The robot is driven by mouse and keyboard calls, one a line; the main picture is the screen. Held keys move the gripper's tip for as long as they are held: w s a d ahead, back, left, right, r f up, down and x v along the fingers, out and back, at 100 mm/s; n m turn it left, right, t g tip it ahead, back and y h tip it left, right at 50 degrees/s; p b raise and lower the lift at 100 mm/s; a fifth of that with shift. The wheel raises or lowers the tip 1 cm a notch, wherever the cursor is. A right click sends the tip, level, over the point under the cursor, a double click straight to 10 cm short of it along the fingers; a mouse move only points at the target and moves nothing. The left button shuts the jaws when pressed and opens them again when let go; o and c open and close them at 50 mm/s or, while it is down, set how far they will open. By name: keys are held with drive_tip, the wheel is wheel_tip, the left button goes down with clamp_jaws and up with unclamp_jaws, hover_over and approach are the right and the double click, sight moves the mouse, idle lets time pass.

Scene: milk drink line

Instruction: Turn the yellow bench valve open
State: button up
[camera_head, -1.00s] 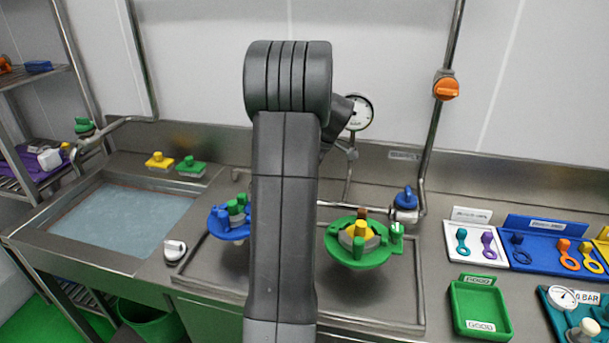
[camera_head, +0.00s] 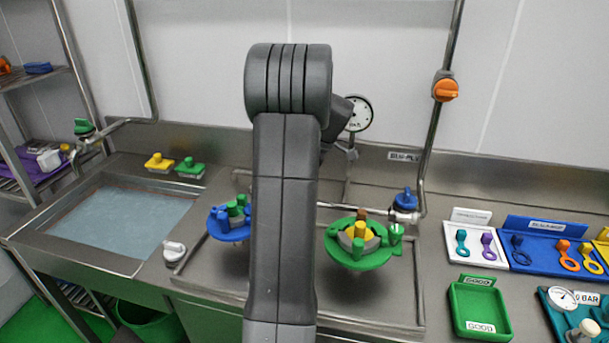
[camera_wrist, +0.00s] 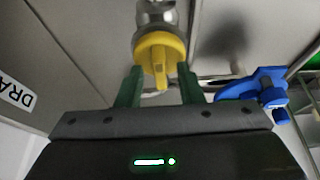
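The yellow bench valve (camera_wrist: 160,48) shows in the wrist view, with a round knob and a raised lever on a metal pipe fitting. My gripper (camera_wrist: 161,74) is open, with one green finger on each side of the yellow lever. Gaps show between the fingers and the lever, and I cannot see any contact. In the head view my arm hides both the yellow valve and my gripper.
A blue fixture (camera_head: 228,222) and a green fixture (camera_head: 362,243) stand either side of my arm. A blue valve (camera_head: 405,199) and an orange valve (camera_head: 446,90) are on pipes. A sink (camera_head: 120,226) lies left, a green tray (camera_head: 480,309) right.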

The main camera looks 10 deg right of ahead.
drive_tip(key=v, duration=1.3)
drive_tip(key=shift+d+r, duration=0.25)
drive_tip(key=shift+r, duration=0.05)
drive_tip(key=shift+f, duration=0.1)
drive_tip(key=x, duration=1.3)
drive_tip(key=shift+a+f, duration=0.2)
drive_tip(key=shift+a, duration=0.05)
drive_tip(key=v, duration=1.4)
drive_tip(key=x, duration=1.4)
drive_tip(key=m+t+p, duration=0.1)
drive_tip(key=m, duration=0.3)
drive_tip(key=shift+s+a+h, duration=0.1)
drive_tip(key=shift+h, duration=0.3)
drive_tip(key=m+t+h+p, duration=0.1)
drive_tip(key=m, duration=0.3)
drive_tip(key=shift+p, duration=0.35)
